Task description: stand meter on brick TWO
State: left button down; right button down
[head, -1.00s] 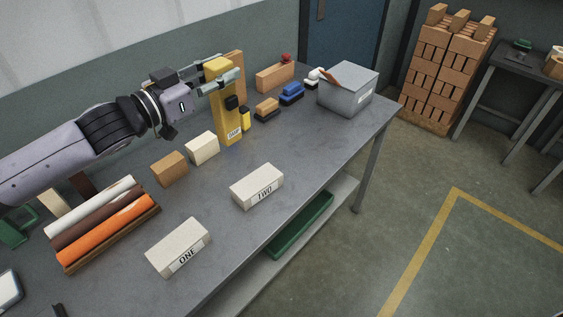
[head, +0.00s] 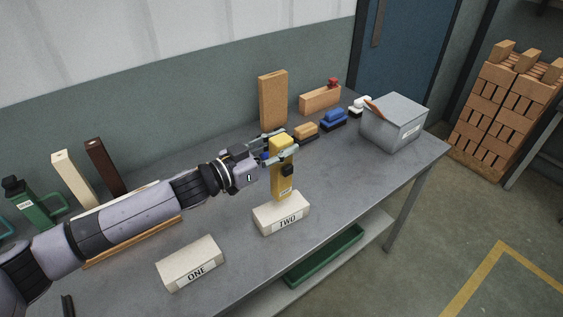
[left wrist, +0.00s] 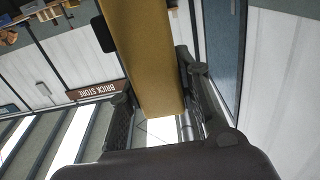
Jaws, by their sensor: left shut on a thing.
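The yellow meter (head: 282,172) is upright, and its lower end is at the top of the cream brick TWO (head: 283,217). I cannot tell whether it rests on the brick or hovers just above it. My left gripper (head: 281,151) is shut on the meter's upper part, reaching in from the left. In the left wrist view the meter (left wrist: 145,50) stands between the two fingers (left wrist: 160,105). The cream brick ONE (head: 190,265) lies nearer, to the left of brick TWO. My right gripper is not in view.
A tall tan brick (head: 273,100) stands behind the gripper. Brushes, including a blue one (head: 333,120), and a grey box (head: 394,122) are at the right end of the table (head: 340,185). A green bottle (head: 30,203) is at the left.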

pick_arm(q)
jog(key=shift+f, duration=0.5)
notch_tip(320, 180, down, 4)
jog(key=shift+r, duration=0.1)
jog(key=shift+f, duration=0.25)
jog(key=c, duration=1.2)
grip_release()
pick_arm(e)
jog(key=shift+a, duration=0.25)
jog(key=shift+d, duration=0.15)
pick_arm(q)
jog(key=b, duration=0.2)
send_near(273, 167)
jog(key=shift+d+r, duration=0.15)
jog(key=shift+r, duration=0.05)
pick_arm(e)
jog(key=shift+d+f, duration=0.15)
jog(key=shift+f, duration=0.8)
